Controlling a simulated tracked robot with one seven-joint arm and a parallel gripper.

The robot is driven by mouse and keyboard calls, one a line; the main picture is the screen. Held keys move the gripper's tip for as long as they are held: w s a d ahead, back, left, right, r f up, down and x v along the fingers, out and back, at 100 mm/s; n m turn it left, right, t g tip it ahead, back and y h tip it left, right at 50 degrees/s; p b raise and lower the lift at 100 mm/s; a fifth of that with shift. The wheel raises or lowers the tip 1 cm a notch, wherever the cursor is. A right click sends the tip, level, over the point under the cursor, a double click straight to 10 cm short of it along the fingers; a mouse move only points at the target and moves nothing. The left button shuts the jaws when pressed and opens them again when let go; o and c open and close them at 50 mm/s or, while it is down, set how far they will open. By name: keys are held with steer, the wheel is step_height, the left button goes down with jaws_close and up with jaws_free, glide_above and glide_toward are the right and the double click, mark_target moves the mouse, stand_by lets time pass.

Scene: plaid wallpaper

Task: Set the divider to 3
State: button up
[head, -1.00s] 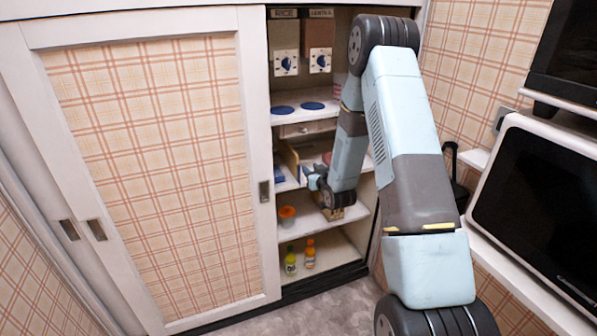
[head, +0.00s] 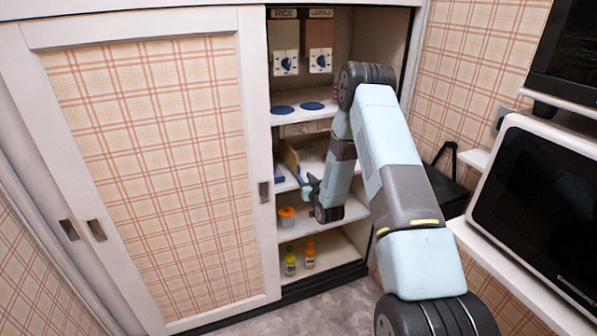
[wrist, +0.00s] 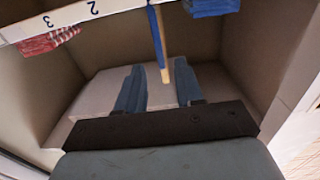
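The fingers are spread, with space visible on both sides of the panel; I see no contact. A white number strip (wrist: 70,22) shows an upside-down 2, with another mark farther left. The divider meets the strip's edge to the right of the 2. In the head view my gripper (head: 310,184) is inside the cabinet at the middle shelf, beside a tan panel (head: 290,158).
Red-striped (wrist: 48,40) and blue (wrist: 212,6) items flank the divider. An orange-topped container (head: 287,215) stands on the shelf below, with two bottles (head: 290,260) at the bottom. The sliding door (head: 150,160) closes the left side. Dispensers (head: 286,62) hang above.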

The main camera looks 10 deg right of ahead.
mark_target(299, 171)
steer(key=w, duration=0.2)
steer(key=w+a, duration=0.1)
steer(key=w, duration=0.4)
steer(key=shift+a, duration=0.15)
steer(key=shift+c, duration=0.5)
jaws_close()
